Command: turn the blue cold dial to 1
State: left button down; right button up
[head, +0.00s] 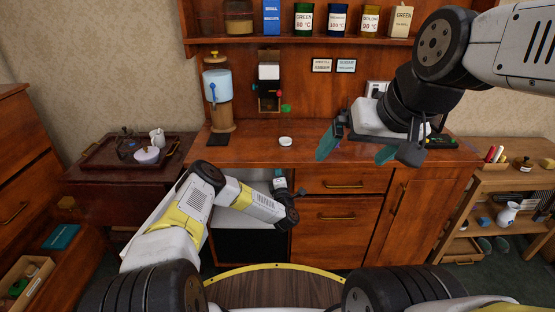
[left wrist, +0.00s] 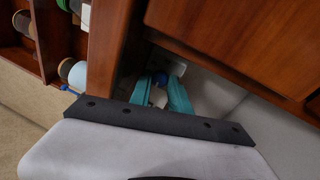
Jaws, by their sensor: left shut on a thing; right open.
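The blue dial (left wrist: 160,78) shows in the left wrist view, in front of a small pale plate (left wrist: 168,63) inside the open niche under the counter. The two teal fingers of my left gripper (left wrist: 163,87) are shut on it, one on each side. The dial's marks are too small to read, so I cannot tell its setting. In the head view my left arm reaches into the niche and the dial is not clearly seen. My right gripper (head: 356,148) is open and empty, above the right part of the counter.
The wooden counter (head: 240,150) holds a white round lid (head: 285,141) and a dispenser with a pale blue tank (head: 218,87). Drawers (head: 343,181) are right of the niche. A shelf (head: 300,41) with several tins is above. A side table with a tray (head: 105,157) stands left.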

pick_arm(q)
jog(key=shift+f, duration=0.1)
dwell(0.3)
jog(key=c, duration=1.2)
grip_release()
